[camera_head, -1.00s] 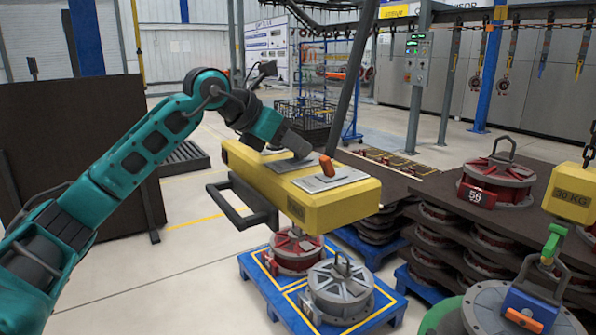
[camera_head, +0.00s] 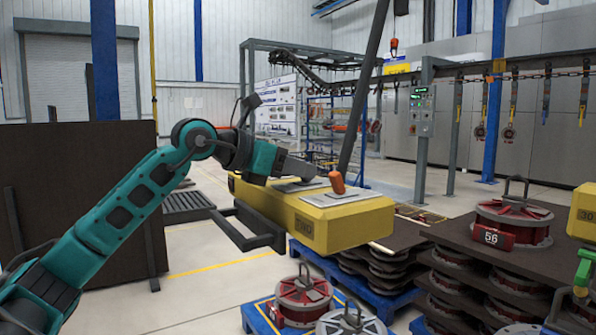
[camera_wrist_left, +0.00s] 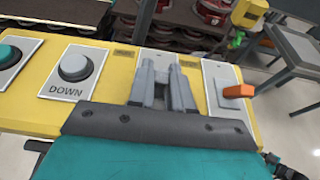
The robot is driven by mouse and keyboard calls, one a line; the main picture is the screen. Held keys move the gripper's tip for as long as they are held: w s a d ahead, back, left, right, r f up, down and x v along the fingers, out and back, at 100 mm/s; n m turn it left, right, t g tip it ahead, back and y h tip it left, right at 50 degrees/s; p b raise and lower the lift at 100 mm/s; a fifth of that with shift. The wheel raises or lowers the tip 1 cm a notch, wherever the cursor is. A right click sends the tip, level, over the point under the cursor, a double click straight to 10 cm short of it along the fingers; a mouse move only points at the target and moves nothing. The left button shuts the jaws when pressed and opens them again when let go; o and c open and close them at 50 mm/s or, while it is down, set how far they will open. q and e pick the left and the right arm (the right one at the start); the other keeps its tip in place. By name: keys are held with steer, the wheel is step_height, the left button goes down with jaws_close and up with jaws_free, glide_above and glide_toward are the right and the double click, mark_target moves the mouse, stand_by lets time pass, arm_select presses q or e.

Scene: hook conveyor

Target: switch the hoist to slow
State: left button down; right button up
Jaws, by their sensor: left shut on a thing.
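The yellow hoist control box (camera_head: 345,222) hangs in front of me, with grey plates on its top. An orange lever (camera_head: 337,182) stands on the right plate; it also shows in the left wrist view (camera_wrist_left: 238,90). My left gripper (camera_head: 313,171) reaches the box top from the left, just left of the orange lever. In the left wrist view its fingers (camera_wrist_left: 163,88) are close together over a middle plate, shut on a small part that they mostly hide. A grey DOWN button (camera_wrist_left: 74,64) lies to their left. My right gripper is not in view.
A black bar handle (camera_head: 250,232) juts from the box's near side. Below are a blue pallet (camera_head: 262,318) with red and grey round weights, and stacked dark boards at right bearing a red weight (camera_head: 512,220). A dark panel (camera_head: 85,200) stands at left.

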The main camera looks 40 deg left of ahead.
arm_select(q)
steer(key=shift+f, duration=0.2)
steer(key=c, duration=1)
jaws_free()
steer(key=shift+c, duration=0.2)
steer(key=shift+r, duration=0.1)
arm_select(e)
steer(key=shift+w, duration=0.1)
arm_select(q)
steer(key=shift+s+a, duration=0.1)
steer(key=shift+s, duration=0.1)
steer(key=b+v, duration=0.4)
steer(key=v, duration=0.8)
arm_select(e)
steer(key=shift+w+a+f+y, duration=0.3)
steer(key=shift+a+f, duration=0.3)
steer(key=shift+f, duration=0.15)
arm_select(q)
steer(key=shift+s+r, duration=0.15)
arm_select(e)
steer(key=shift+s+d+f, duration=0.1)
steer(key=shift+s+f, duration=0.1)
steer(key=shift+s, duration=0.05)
